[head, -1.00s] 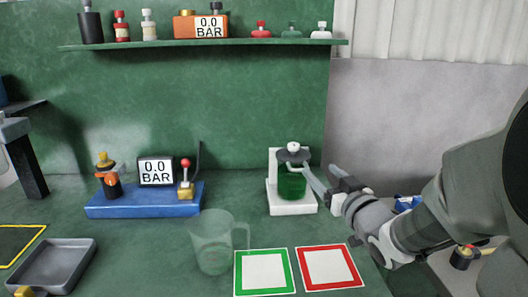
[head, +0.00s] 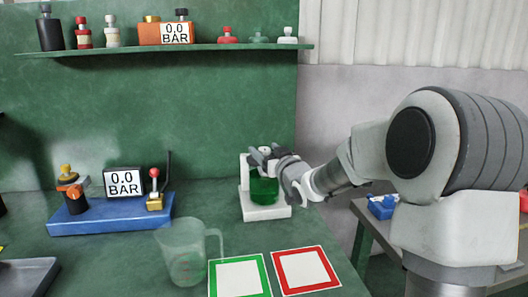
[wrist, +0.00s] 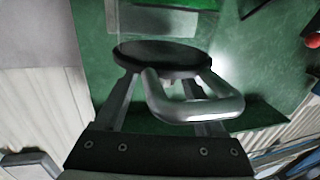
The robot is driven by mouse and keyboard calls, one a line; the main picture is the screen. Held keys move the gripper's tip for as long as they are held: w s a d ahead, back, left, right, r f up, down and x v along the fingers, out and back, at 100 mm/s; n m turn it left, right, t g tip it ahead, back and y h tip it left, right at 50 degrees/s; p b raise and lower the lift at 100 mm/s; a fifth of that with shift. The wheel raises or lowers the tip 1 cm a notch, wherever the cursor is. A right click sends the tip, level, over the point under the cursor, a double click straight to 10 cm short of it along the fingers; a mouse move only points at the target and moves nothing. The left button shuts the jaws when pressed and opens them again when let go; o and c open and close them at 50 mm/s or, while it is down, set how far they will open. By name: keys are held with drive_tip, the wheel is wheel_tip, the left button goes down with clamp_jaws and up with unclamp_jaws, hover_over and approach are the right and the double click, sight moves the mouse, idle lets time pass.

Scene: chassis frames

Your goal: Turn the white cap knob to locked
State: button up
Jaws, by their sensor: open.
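A green jar (head: 264,190) with a dark lid stands upright in a white stand (head: 266,212) in the head view. A small white knob (head: 265,149) shows at its top, mostly hidden by my gripper (head: 262,157). In the wrist view my gripper's fingers reach toward a dark round disc (wrist: 160,56), probably the lid. A curved metal bar (wrist: 195,108) crosses in front of the fingers. The knob cannot be made out there. My gripper is open; whether it touches the knob or lid I cannot tell.
A clear jug (head: 182,250) stands front left, near the green-framed (head: 240,276) and red-framed (head: 306,270) squares. A blue base (head: 110,215) with a gauge and levers sits left. A shelf (head: 200,50) with bottles and knobs runs above. Bare green bench lies between blue base and stand.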

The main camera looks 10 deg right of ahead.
drive_tip(key=shift+w+a, duration=0.15)
drive_tip(key=shift+w, duration=0.4)
clamp_jaws()
